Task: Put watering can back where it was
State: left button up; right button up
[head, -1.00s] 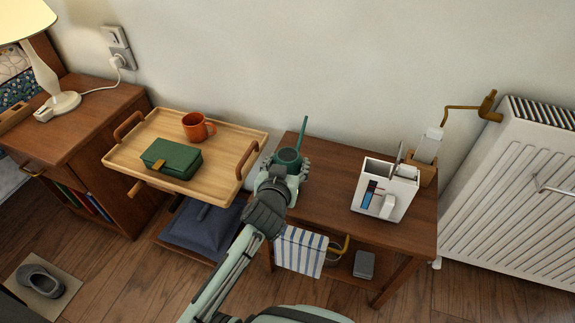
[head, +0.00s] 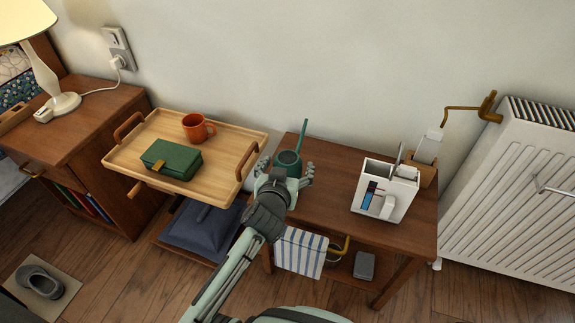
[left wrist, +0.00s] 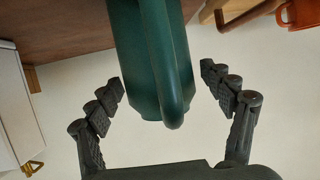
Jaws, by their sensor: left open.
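The green watering can (head: 290,157) stands at the left end of the brown wooden side table, its thin spout pointing up toward the wall. It also shows in the left wrist view (left wrist: 150,55), running down from the top edge between the fingers. My left gripper (head: 287,168) is open at the near side of the can, one finger on each side. In the left wrist view, gaps show between both fingers (left wrist: 164,80) and the can. The gripper hides the can's lower near part in the head view. My right gripper is not in view.
A wooden tray (head: 229,150) with an orange mug (head: 197,127) and a green box (head: 171,159) is close on the left. A white holder (head: 384,190) stands on the right of the side table (head: 330,165). The table's middle is clear. A striped cloth (head: 300,252) hangs in front.

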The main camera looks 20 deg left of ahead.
pick_arm(q)
jog(key=v, duration=1.2)
jog(key=shift+r, duration=0.15)
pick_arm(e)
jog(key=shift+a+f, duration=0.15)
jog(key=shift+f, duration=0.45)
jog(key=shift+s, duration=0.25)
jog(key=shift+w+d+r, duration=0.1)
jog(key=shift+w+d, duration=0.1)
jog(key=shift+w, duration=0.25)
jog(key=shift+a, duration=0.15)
